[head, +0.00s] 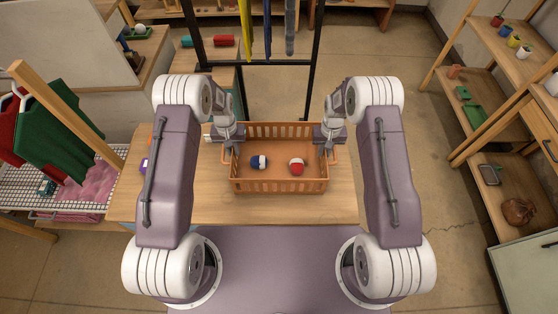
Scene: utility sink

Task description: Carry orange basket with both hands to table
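The orange basket (280,186) rests on or just above a wooden table (345,205) in front of me; I cannot tell which. A blue and white ball (258,162) and a red and white ball (296,166) lie inside it. My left gripper (226,150) is at the basket's left handle, and my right gripper (333,152) is at its right handle. The fingertips are small and partly hidden by my own wrists and the handles, so I cannot see whether they are closed on the handles.
Green and red garments (55,140) hang on a rack at the left. A shelf unit (480,80) with small pots stands at the right. A black frame (310,65) with hanging items rises behind the table. Small purple and orange items are at the table's left edge.

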